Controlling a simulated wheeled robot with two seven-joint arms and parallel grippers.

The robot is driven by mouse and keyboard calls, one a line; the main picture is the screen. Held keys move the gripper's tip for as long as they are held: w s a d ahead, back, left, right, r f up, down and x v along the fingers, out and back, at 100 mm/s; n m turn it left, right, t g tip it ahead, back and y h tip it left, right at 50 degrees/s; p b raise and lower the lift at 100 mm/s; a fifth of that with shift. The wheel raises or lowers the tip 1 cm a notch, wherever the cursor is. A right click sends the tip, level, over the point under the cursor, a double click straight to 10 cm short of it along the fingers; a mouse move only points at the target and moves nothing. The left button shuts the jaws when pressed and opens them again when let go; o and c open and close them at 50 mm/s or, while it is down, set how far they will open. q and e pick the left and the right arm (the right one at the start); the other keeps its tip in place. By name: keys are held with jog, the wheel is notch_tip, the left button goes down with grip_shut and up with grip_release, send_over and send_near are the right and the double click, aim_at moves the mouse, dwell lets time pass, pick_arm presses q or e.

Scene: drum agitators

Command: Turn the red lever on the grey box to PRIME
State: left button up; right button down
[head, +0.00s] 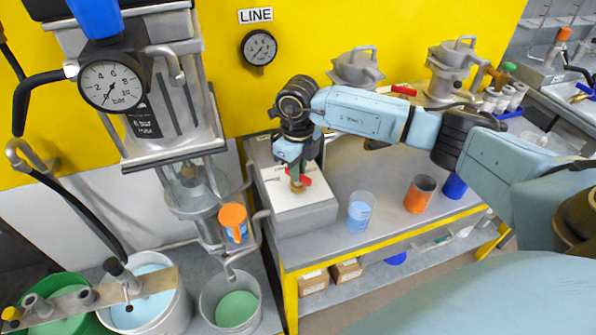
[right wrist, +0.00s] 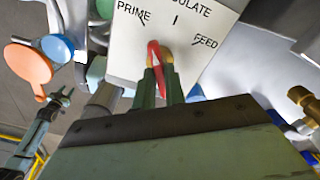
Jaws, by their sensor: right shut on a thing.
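The grey box (head: 305,218) stands at the left end of the bench, with a white label plate on top. In the right wrist view the plate (right wrist: 130,62) shows PRIME at left, a partly hidden word ending in ULATE at top, and FEED at right. The red lever (right wrist: 153,52) lies between the fingers of my right gripper (right wrist: 161,75), which is shut on it. Its tip points up, between the PRIME and middle marks. In the head view my right gripper (head: 297,183) reaches down onto the box, with some red of the lever (head: 305,180) showing.
A clear beaker with blue liquid (head: 360,212), an orange cup (head: 420,194) and a blue cup (head: 455,185) stand right. Buckets stand below left.

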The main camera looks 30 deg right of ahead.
jog(key=shift+n+b, duration=0.35)
jog(key=shift+n, duration=0.75)
jog(key=shift+r, duration=0.1)
jog(key=c, duration=1.5)
grip_release()
jog(key=shift+o, duration=0.2)
notch_tip(320, 180, up, 13)
jog(key=shift+r, duration=0.2)
